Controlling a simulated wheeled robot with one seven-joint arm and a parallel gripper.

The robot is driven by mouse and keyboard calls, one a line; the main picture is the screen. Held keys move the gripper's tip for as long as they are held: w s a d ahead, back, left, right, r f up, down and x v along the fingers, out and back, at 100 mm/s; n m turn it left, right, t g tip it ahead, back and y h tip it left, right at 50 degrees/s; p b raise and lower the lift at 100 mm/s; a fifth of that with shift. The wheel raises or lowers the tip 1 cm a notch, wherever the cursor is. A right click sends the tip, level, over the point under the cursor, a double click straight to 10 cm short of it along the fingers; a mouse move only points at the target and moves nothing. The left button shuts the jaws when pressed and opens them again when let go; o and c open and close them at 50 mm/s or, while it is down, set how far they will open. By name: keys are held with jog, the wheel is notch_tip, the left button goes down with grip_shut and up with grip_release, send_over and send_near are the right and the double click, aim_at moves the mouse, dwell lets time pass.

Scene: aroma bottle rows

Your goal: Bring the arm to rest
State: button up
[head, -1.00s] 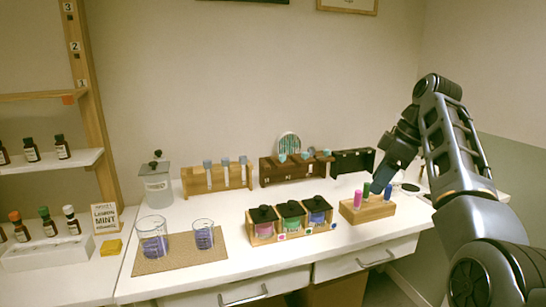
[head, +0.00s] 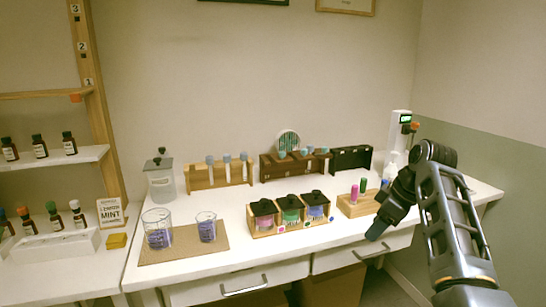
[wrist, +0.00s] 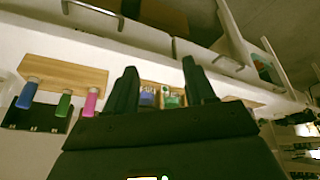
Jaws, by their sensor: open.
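My gripper (head: 374,236) hangs at the end of my folded arm, at the front right edge of the white table (head: 235,258). In the wrist view, my gripper (wrist: 160,90) shows two black fingers standing apart with nothing held between them. In the head view, its fingers point down and to the left. The wooden block with pink, green and blue capped pegs (head: 349,207) stands just behind it, partly hidden by my arm. The gripper looks close to the table's front edge, but I cannot tell the gap.
A wooden rack with pink, green and blue jars (head: 262,231) stands left of my gripper. Two beakers (head: 157,235) stand on a brown mat (head: 180,256). Tube racks (head: 203,185) line the back. Drawers with handles (head: 245,288) are below the front edge. Shelves with bottles (head: 39,148) stand at the left.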

jog(key=s+d+f+m+t+h, duration=0.1)
jog(key=s+f+m, duration=0.1)
jog(key=s+f, duration=0.6)
jog(key=s+f+m+t+h, duration=0.15)
jog(key=s+f, duration=0.25)
jog(key=f, duration=0.7)
jog(key=s+f+m+t+h, duration=0.1)
jog(key=s+f+t, duration=0.15)
jog(key=s, duration=0.65)
jog(key=s+f+m+t, duration=0.15)
jog(key=s+f, duration=0.25)
jog(key=s, duration=0.5)
jog(key=s+a+r+m, duration=0.1)
jog(key=s+a+r, duration=0.1)
jog(key=s, duration=0.7)
jog(key=s+a+r+m+t, duration=0.3)
jog(key=s+r+t, duration=0.2)
jog(key=s+r, duration=1.4)
notch_tip(320, 180, up, 2)
jog(key=shift+s+m, duration=0.3)
